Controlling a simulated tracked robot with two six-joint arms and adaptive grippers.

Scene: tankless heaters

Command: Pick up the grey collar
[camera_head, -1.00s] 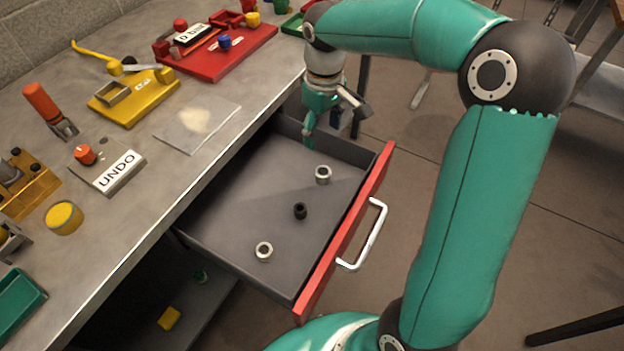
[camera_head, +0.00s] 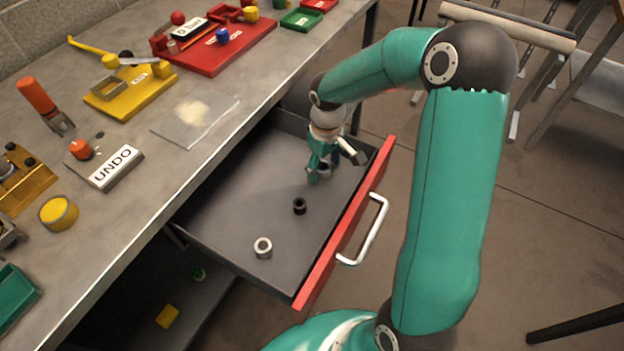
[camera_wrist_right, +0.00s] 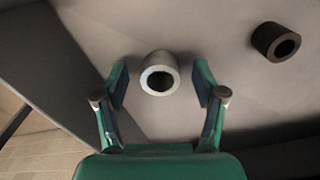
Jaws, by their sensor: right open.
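A light grey collar (camera_wrist_right: 160,74) lies in the open drawer, between my spread fingertips in the right wrist view. In the head view it is mostly hidden behind my right gripper (camera_head: 335,167). My right gripper (camera_wrist_right: 160,88) is open, with one finger on each side of the collar and gaps showing. A second pale collar (camera_head: 263,247) lies nearer the drawer's front corner. A black collar (camera_head: 299,206) lies between the two; it also shows in the right wrist view (camera_wrist_right: 276,42). My left gripper is not in view.
The drawer (camera_head: 235,205) has low walls and a red front (camera_head: 343,225) with a metal handle (camera_head: 364,235). The workbench (camera_head: 160,215) overhangs its left side and holds a red tray (camera_head: 245,42), a yellow tray and an UNDO block (camera_head: 110,166). The drawer floor around the collars is clear.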

